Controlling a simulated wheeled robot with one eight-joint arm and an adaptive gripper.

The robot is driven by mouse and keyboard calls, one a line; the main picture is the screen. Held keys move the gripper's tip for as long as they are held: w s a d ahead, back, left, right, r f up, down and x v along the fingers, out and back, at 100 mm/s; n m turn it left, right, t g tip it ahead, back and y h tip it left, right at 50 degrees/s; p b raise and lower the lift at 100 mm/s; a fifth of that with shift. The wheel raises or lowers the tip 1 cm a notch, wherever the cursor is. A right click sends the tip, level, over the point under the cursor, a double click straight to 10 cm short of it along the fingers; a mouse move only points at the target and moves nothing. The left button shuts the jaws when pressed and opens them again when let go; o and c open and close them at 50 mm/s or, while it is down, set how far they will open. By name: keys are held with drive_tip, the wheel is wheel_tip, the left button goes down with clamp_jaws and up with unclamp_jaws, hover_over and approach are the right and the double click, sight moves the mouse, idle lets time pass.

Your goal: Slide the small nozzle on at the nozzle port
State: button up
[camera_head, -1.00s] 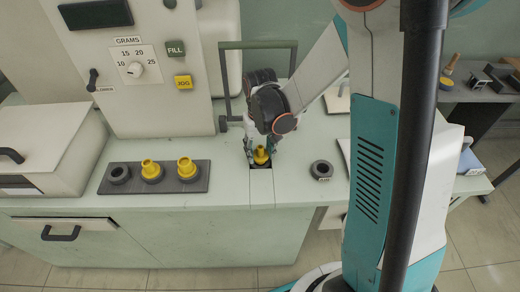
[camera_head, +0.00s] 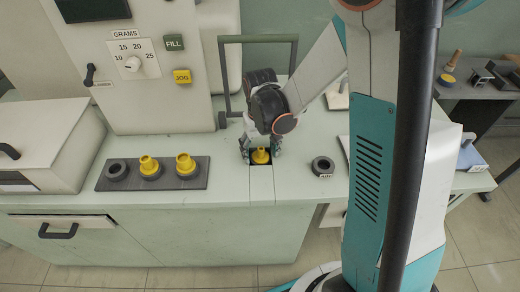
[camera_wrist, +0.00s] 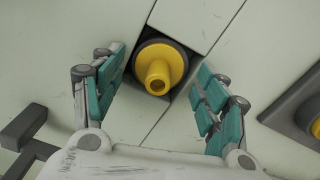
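A yellow nozzle (camera_head: 261,156) with a dark grey collar stands in the dark square opening of the port (camera_head: 262,170) at the counter's front. In the wrist view, the nozzle (camera_wrist: 158,72) points up towards the camera, and its collar lies within the dark opening. My gripper (camera_head: 261,154) is low over the port with one finger on each side of the nozzle. In the wrist view, my gripper's (camera_wrist: 160,78) teal fingers are spread, with a gap between each finger and the nozzle. How deep the collar sits cannot be told.
A dark rack (camera_head: 204,168) to the left holds two yellow nozzles (camera_head: 150,165) and one grey ring (camera_head: 117,170). A loose grey ring (camera_head: 323,166) with a tag lies right of the port. A grey-green frame (camera_head: 293,62) rises behind my gripper.

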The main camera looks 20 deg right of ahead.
sight(260, 149)
wheel_tip(260, 149, up, 12)
idle(0.8)
idle(0.4)
drive_tip(key=s+r+t, duration=0.3)
drive_tip(key=s+r, duration=0.1)
drive_tip(key=s, duration=0.3)
drive_tip(key=s+r+t, duration=0.4)
drive_tip(key=s, duration=0.4)
drive_tip(key=shift+r+n, duration=0.15)
drive_tip(key=shift+n, duration=0.15)
idle(1.2)
